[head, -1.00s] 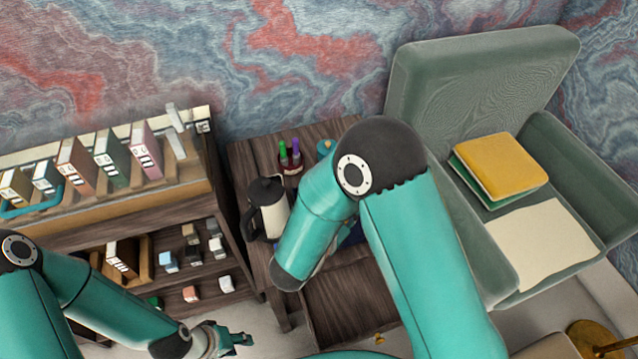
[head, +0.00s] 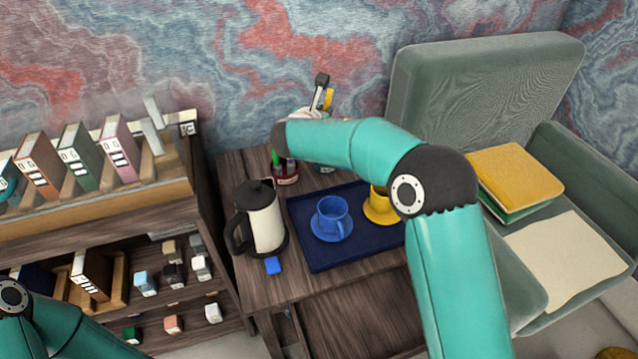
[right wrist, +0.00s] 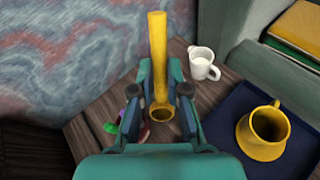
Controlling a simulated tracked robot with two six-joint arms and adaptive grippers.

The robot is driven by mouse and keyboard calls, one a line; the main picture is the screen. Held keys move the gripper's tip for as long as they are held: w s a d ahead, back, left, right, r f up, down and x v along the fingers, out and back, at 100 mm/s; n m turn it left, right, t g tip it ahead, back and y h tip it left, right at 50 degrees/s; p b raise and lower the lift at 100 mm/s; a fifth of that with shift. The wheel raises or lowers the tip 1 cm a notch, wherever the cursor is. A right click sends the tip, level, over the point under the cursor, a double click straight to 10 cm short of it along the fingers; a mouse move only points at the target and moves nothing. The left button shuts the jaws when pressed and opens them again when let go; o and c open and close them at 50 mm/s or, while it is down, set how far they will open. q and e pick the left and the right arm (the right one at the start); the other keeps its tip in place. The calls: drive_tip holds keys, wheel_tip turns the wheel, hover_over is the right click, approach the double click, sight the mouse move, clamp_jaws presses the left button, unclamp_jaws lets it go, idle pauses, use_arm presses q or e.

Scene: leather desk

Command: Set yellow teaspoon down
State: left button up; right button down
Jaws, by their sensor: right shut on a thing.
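The yellow teaspoon (right wrist: 158,55) is between the fingers of my right gripper (right wrist: 160,92) in the right wrist view, its long handle pointing up the picture and its bowl near the wrist. In the head view my right gripper (head: 321,92) is at the far side of the side table, with a bit of the yellow teaspoon (head: 329,98) beside its dark finger. The gripper is shut on it. My left gripper is out of view.
A navy tray (head: 318,259) holds a blue cup (head: 331,212) and a yellow cup (head: 377,204). A kettle (head: 263,222), a blue block (head: 273,266) and a pen holder (head: 286,173) stand left. A white jug (right wrist: 202,64) shows in the wrist view.

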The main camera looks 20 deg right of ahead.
wheel_tip(320, 180, down, 18)
drive_tip(key=shift+f+b, duration=0.1)
drive_tip(key=shift+b, duration=0.85)
drive_tip(key=c, duration=1.2)
unclamp_jaws()
drive_tip(key=shift+o, duration=0.2)
